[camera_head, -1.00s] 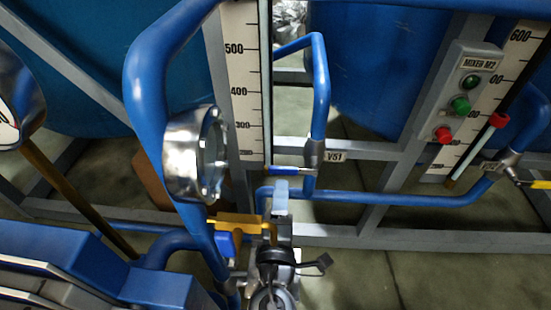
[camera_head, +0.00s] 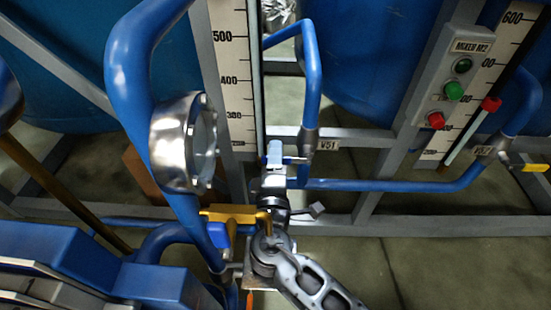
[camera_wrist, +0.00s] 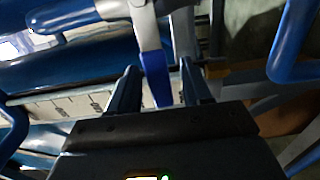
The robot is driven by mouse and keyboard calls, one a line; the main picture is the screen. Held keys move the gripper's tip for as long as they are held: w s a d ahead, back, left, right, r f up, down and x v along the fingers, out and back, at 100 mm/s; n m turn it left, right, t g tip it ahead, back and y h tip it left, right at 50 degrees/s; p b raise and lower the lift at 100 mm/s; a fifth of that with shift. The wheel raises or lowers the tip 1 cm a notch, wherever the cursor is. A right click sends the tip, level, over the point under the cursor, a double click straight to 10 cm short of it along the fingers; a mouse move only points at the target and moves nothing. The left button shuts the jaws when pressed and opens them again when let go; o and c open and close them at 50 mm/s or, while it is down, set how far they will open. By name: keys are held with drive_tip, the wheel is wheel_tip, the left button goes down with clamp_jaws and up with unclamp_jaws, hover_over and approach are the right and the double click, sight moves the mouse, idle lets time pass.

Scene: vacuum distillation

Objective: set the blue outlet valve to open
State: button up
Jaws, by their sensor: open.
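The blue outlet valve, labelled V51, sits on a blue pipe in the middle of the head view; its thin blue handle (camera_head: 293,160) shows just right of my gripper (camera_head: 275,150), which covers part of it. In the wrist view the blue handle (camera_wrist: 155,76) reaches down between the two dark fingers of my gripper (camera_wrist: 158,78). The fingers are open, one on each side, with visible gaps to the handle.
A mixer button panel (camera_head: 453,88) is to the right. Grey frame bars and blue tanks are behind.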

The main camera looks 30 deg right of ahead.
drive_tip(key=shift+c, duration=0.4)
clamp_jaws()
